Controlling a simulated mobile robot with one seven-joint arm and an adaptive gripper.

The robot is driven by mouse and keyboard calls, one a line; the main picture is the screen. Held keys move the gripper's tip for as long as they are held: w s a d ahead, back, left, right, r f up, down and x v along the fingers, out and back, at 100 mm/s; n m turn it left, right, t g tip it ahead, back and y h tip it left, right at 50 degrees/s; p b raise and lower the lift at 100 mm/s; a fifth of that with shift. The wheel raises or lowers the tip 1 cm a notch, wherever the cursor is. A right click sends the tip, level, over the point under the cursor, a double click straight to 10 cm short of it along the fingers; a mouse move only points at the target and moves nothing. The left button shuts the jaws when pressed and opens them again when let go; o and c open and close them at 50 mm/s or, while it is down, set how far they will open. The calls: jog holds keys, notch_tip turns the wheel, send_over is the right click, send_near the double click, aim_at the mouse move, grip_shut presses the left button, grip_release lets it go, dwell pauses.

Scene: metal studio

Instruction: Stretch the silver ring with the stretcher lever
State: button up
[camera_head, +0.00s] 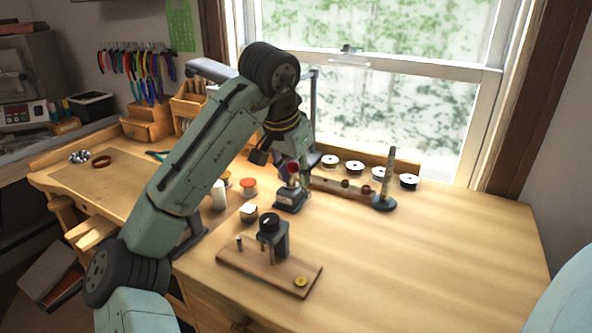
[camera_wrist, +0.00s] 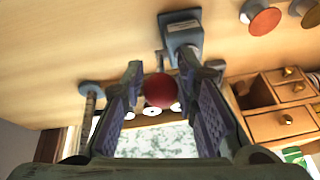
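The stretcher (camera_head: 289,200) is a small dark-grey device with a pale label, standing on the bench near its middle. Its lever ends in a red ball knob (camera_head: 293,168). In the wrist view the knob (camera_wrist: 160,91) shows between the fingers of my gripper (camera_wrist: 161,66), with the stretcher's base (camera_wrist: 183,32) beyond it. The fingers are apart, with small gaps seeming to show beside the knob. In the head view my gripper (camera_head: 297,160) is at knob height and partly hidden by my wrist. I cannot make out the silver ring on the stretcher.
A ring mandrel (camera_head: 388,180) on a dark base stands to the right, several spools (camera_head: 329,161) behind. Small jars (camera_head: 247,187) sit to the left. The bench's right side (camera_head: 450,250) is clear.

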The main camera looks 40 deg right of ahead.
jog(key=shift+d+f, duration=0.15)
jog(key=shift+f, duration=0.25)
jog(key=shift+c, duration=0.2)
jog(key=shift+w, duration=0.1)
grip_shut()
jog(key=shift+r, duration=0.1)
dwell(0.4)
